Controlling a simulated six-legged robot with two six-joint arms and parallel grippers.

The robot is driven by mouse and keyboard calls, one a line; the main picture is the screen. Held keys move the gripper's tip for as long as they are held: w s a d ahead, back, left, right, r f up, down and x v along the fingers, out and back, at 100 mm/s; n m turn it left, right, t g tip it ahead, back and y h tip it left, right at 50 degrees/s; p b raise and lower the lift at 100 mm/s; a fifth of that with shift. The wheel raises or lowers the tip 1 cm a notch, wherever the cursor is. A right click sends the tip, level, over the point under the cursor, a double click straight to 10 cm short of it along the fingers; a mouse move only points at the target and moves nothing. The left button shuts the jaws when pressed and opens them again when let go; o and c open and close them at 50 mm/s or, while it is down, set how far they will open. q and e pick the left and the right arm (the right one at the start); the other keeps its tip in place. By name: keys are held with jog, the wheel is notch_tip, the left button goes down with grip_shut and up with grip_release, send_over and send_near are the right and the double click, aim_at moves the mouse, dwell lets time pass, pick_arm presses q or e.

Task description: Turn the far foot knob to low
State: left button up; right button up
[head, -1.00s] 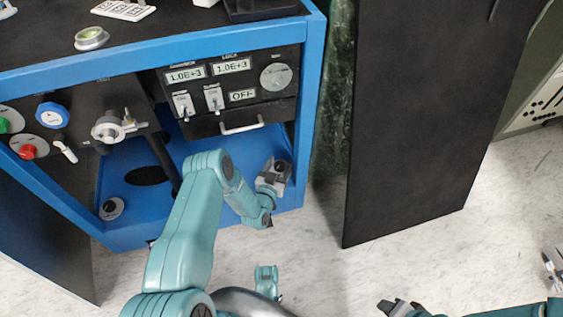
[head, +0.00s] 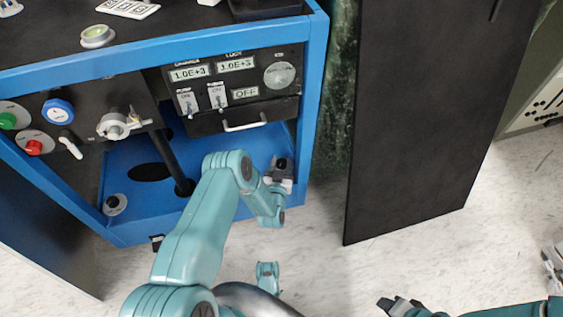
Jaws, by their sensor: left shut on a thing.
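The blue cabinet (head: 165,50) stands open in the head view. One foot knob (head: 114,204), black on a pale round dial, sits at the left corner of its blue floor. My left gripper (head: 280,175) is low at the right end of that floor. It is shut on a dark knob (head: 282,163) there, which looks like the other foot knob. The gripper hides most of it, so its setting cannot be read. My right gripper (head: 395,303) is at the bottom edge, away from the cabinet; its jaws are unclear.
A control panel (head: 232,92) with displays reading 1.0E+3 and OFF hangs above the floor. A blue knob (head: 58,111), green knob (head: 8,119) and red knob (head: 35,144) are at left. A black door panel (head: 420,120) stands at right.

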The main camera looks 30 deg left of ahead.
pick_arm(q)
jog(key=shift+n+g+y, duration=0.3)
jog(key=shift+y, duration=0.1)
jog(key=o, duration=0.9)
jog(key=shift+o, duration=0.2)
jog(key=shift+h, duration=0.3)
